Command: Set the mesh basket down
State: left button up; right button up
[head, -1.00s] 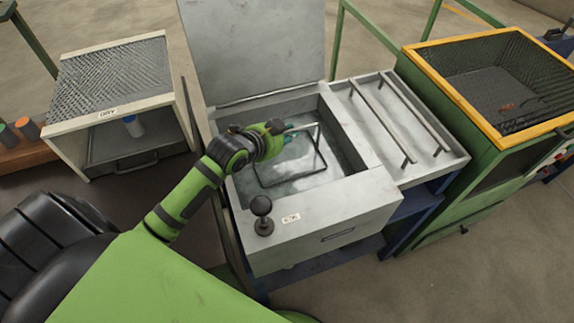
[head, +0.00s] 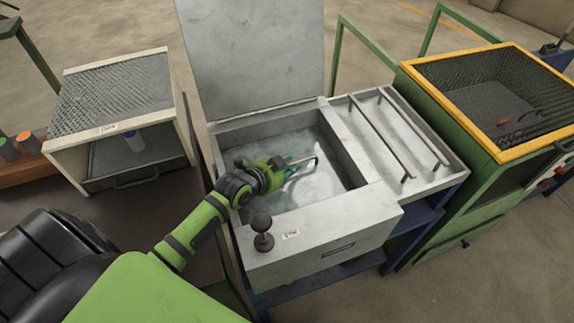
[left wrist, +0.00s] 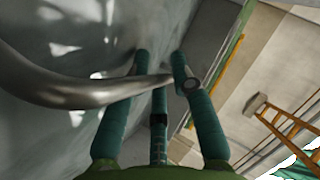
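My left gripper (head: 290,166) reaches down into the open grey wash tank (head: 345,146). A bent grey metal rod, seemingly the handle of the mesh basket (head: 309,163), shows at its fingertips. In the left wrist view the teal fingers (left wrist: 160,68) lean in toward each other, and the thick rod (left wrist: 62,92) runs from the left across one finger into the gap between them. The fingers look shut on this handle. The rest of the basket is hidden under the cloudy water and behind the gripper. My right gripper is not in view.
The tank's lid (head: 250,55) stands raised behind. A black knob (head: 262,232) sits on the front ledge. A drain shelf with rails (head: 418,150) adjoins at right, then a yellow-rimmed green bin (head: 450,95). A drying cabinet (head: 75,165) stands left.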

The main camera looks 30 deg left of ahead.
pick_arm(q)
jog(key=shift+r, duration=0.1)
jog(key=shift+r, duration=0.15)
jog(key=v, duration=1.2)
dwell(1.1)
